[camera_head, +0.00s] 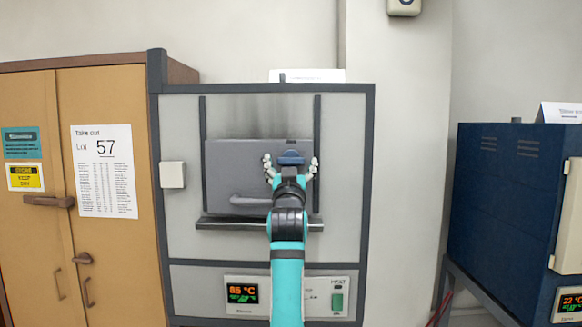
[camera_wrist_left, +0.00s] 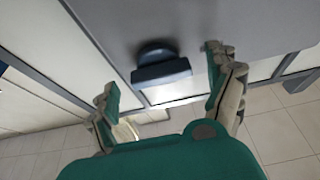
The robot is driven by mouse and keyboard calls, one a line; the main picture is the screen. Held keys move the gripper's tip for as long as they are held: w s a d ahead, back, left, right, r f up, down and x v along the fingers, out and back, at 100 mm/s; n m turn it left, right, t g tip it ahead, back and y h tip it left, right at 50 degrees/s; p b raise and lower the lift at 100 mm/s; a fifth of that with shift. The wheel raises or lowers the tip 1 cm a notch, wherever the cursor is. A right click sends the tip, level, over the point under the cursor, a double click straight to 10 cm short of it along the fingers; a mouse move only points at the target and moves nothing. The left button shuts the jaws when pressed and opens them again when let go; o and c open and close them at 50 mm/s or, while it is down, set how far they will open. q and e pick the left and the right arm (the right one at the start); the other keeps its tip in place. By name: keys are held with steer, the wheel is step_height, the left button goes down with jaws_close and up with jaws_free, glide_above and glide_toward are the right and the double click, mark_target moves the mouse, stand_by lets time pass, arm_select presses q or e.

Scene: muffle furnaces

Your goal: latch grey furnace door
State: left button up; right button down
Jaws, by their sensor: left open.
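The grey furnace (camera_head: 183,225) stands in the middle of the head view. Its dark grey door (camera_head: 232,165) sits low between two vertical rails, just above a dark ledge, with a horizontal handle (camera_head: 250,201) at its lower part. A small dark blue latch knob (camera_head: 290,156) is on the door's upper right. My left gripper (camera_head: 291,163) is in front of this knob, fingers spread to either side. In the left wrist view the knob (camera_wrist_left: 161,68) lies between the open fingers (camera_wrist_left: 160,71) and they appear apart from it. My right gripper is in neither view.
A panel with a lit display (camera_head: 242,293) and a green switch is below the door. A wooden cabinet (camera_head: 122,245) stands left, a dark blue furnace (camera_head: 500,220) right. A white box (camera_head: 172,175) is on the grey furnace's left front. Bare wall lies between the furnaces.

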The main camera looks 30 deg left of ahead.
arm_select(q)
steer(key=shift+s, duration=0.1)
steer(key=v, duration=1.2)
